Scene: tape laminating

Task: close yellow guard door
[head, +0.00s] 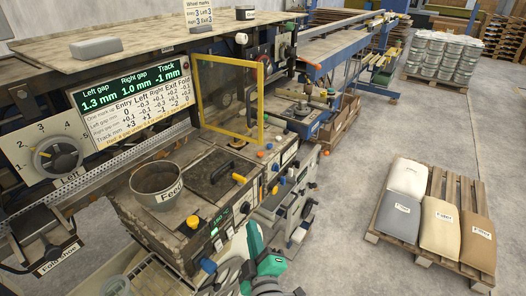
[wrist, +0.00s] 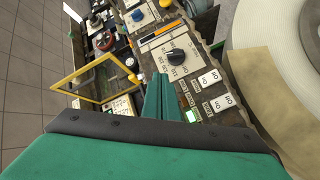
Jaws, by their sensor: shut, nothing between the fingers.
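The yellow guard door (head: 261,104) is a clear panel in a yellow frame. It stands upright above the machine's worktop, beyond the grey feed pot (head: 157,188) in the head view. It also shows in the wrist view, its yellow frame (wrist: 79,93) at the left and tilted in the picture. My gripper (wrist: 158,80) is shut and empty, its green fingers together over the control panel (wrist: 190,75) in the wrist view. A clear gap lies between the fingers and the door there. The door's latch cannot be made out.
A readout screen (head: 130,90) and a dial (head: 57,156) are behind the worktop at the left. Knobs and switches line the machine's front edge. A pallet with filler sacks (head: 438,220) stands on the floor at the right. Open floor lies between.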

